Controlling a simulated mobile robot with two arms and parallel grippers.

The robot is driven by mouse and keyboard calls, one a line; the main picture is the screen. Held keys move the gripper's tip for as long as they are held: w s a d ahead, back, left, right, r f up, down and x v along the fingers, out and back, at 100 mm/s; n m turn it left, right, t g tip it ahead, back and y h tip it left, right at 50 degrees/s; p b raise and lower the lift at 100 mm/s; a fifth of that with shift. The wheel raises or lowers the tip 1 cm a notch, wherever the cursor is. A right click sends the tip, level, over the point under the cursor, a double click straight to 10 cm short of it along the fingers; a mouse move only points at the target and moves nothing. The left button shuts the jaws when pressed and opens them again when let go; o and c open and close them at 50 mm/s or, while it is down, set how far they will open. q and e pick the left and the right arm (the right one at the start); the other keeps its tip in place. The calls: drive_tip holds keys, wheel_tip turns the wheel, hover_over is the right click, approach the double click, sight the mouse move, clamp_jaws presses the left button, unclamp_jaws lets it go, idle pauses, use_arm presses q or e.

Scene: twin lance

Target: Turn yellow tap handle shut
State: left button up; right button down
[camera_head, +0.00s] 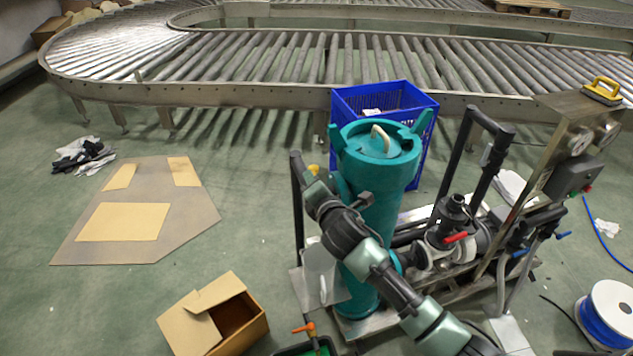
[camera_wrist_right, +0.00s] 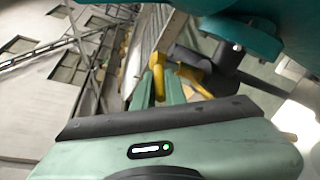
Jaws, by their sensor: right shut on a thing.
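The yellow tap handle (camera_head: 313,169) shows as a small yellow spot beside the teal cylinder (camera_head: 379,190), at its upper left in the head view. My right arm reaches across the front of the cylinder. Its gripper (camera_head: 314,177) is shut on the yellow handle, and the gripper and arm hide most of the tap. In the right wrist view the yellow handle (camera_wrist_right: 158,76) sits between the two green fingers (camera_wrist_right: 158,90), with a yellow part extending to the right. The handle's exact angle is hard to tell. My left gripper is not in view.
Dark frame bars (camera_head: 297,205) and a red-handled valve (camera_head: 456,237) flank the cylinder. A blue crate (camera_head: 345,104) stands behind it, before the roller conveyor (camera_head: 250,95). An open cardboard box (camera_head: 240,328) lies at front left. The floor around the flat cardboard (camera_head: 200,215) is mostly clear.

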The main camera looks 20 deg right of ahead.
drive_tip(key=shift+w+a+m+g+h+b, duration=0.3)
drive_tip(key=shift+m+h+b, duration=0.4)
drive_tip(key=shift+m+h, duration=0.5)
drive_tip(key=shift+w+a+m+g+h+b, duration=0.15)
drive_tip(key=shift+a+m+g+h+b, duration=0.45)
drive_tip(key=shift+h, duration=0.85)
drive_tip(key=shift+w+a+m+g+h+b, duration=0.1)
drive_tip(key=shift+w+m+g+h+b, duration=0.15)
drive_tip(key=shift+m+h+b, duration=0.8)
drive_tip(key=shift+m+h, duration=0.35)
drive_tip(key=shift+h, duration=0.05)
drive_tip(key=c, duration=1.5)
unclamp_jaws()
drive_tip(key=shift+o, duration=0.2)
